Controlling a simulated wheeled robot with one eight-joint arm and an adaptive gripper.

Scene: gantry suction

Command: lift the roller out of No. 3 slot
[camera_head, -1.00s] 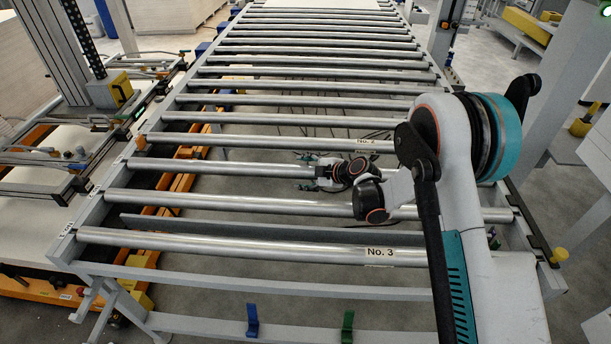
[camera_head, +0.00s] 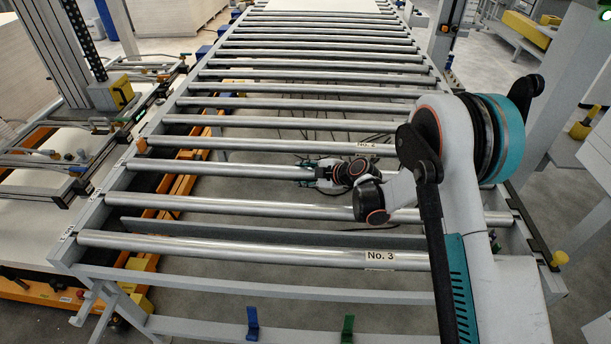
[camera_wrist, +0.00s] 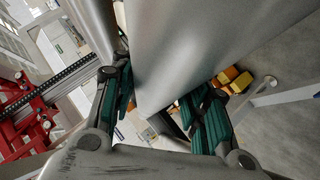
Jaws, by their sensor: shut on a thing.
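My gripper (camera_head: 304,171) is shut on a silver roller (camera_head: 220,167), the third from the front of the conveyor, near its middle. That roller still lies across the frame, its left end at the left rail. In the wrist view a large silver roller surface (camera_wrist: 205,50) lies between the two green-padded fingers of my gripper (camera_wrist: 165,100). The front roller (camera_head: 220,246) carries a "No. 3" label and my gripper is apart from it. My arm hides the held roller's right part.
The conveyor's left rail (camera_head: 95,215) and further rollers (camera_head: 300,87) surround my gripper closely. A plain roller (camera_head: 230,205) and a grey crossbar (camera_head: 250,234) lie in front of it. Cables hang below the rollers. Orange and yellow machinery (camera_head: 180,200) stands at the left.

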